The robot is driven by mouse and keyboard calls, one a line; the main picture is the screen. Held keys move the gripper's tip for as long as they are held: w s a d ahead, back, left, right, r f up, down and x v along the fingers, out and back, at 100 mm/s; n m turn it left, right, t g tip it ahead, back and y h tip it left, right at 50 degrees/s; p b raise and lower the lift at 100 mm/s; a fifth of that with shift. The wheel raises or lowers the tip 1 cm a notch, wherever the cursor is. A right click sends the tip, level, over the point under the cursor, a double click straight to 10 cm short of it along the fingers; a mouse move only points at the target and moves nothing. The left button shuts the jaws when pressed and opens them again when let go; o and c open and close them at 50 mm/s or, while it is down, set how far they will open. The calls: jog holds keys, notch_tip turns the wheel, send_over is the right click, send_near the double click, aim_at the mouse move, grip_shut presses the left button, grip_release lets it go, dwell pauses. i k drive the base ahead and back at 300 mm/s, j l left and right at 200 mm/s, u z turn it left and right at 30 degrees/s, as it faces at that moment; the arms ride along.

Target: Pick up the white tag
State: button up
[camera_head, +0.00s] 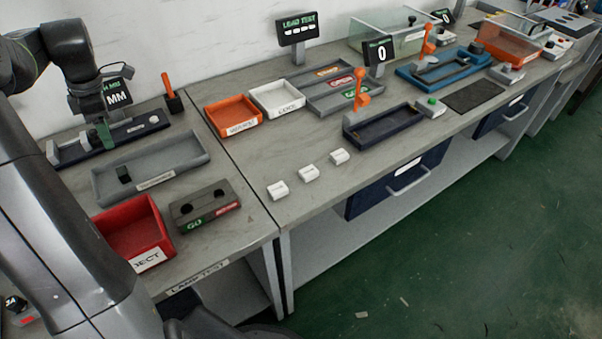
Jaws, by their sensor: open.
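Three small white pieces lie in a slanting row near the front edge of the middle bench: a near white piece (278,190), a middle white piece (309,173) and a far white piece (340,157). They are too small to tell whether one is the white tag. A white tray (276,98) with a label on its front stands behind them. My gripper (88,110) is at the upper left, over the left bench, well apart from the white pieces. It is open, with its fingers hard to make out against the dark gauge behind.
An orange tray (233,115) and a grey sorting tray (328,92) stand at the back. A dark blue fixture with an orange lever (361,98) stands right of the white pieces. A red bin (130,228) and a grey tray (190,153) occupy the left bench. Bench surface around the pieces is clear.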

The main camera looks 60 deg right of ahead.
aim_at(339, 156)
jog(key=z, duration=2.8)
